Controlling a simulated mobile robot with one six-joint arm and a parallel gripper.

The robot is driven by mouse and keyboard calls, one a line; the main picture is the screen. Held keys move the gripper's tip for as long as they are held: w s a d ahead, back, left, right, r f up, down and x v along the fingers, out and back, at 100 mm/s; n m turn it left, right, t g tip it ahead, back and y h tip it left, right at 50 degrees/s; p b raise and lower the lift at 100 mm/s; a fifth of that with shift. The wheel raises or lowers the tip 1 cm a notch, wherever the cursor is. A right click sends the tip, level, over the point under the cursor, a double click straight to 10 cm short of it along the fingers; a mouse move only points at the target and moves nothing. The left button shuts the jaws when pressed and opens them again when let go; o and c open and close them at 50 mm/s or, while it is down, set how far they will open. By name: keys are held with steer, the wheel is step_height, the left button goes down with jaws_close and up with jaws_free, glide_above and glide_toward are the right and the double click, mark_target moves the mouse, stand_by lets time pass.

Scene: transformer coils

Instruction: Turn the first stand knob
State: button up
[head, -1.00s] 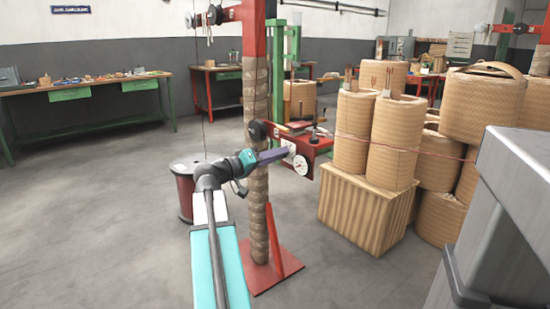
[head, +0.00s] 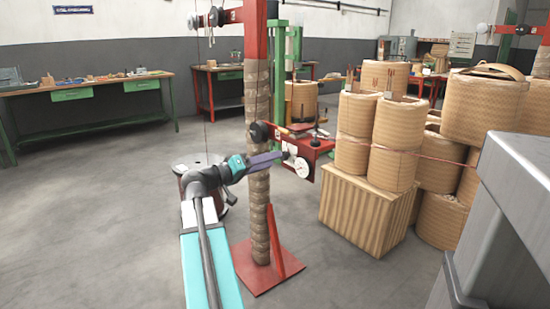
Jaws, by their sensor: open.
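The stand is a post (head: 258,195) wrapped in tan material, with a red upper part and a red foot. A round black knob (head: 258,132) sits on the post at mid height. A red bracket (head: 325,150) sticks out to the right there, with a white round dial (head: 302,168) on its front. My gripper (head: 282,156) reaches across the front of the post, its purple fingers pointing right towards the bracket, below the black knob. It is open and looks empty. The finger gap is too small to see, and I cannot tell whether the fingertips touch the bracket.
Stacked tan coils (head: 395,140) stand on a wooden crate (head: 362,210) to the right. A dark red spool (head: 190,165) is behind my arm. A grey box-like surface (head: 500,220) fills the right edge. Workbenches (head: 85,82) line the back wall. The floor at left is clear.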

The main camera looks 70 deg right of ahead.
steer(key=p+v, duration=0.2)
steer(key=v, duration=0.7)
steer(key=shift+w+a, duration=0.2)
steer(key=shift+a, duration=0.15)
steer(key=shift+f+n, duration=0.1)
steer(key=shift+n, duration=0.3)
steer(key=n+p, duration=1.3)
steer(key=p, duration=0.1)
steer(key=n+p, duration=1.3)
steer(key=p, duration=0.1)
steer(key=shift+s+r+p, duration=0.1)
steer(key=shift+r+p, duration=0.1)
steer(key=shift+p, duration=0.1)
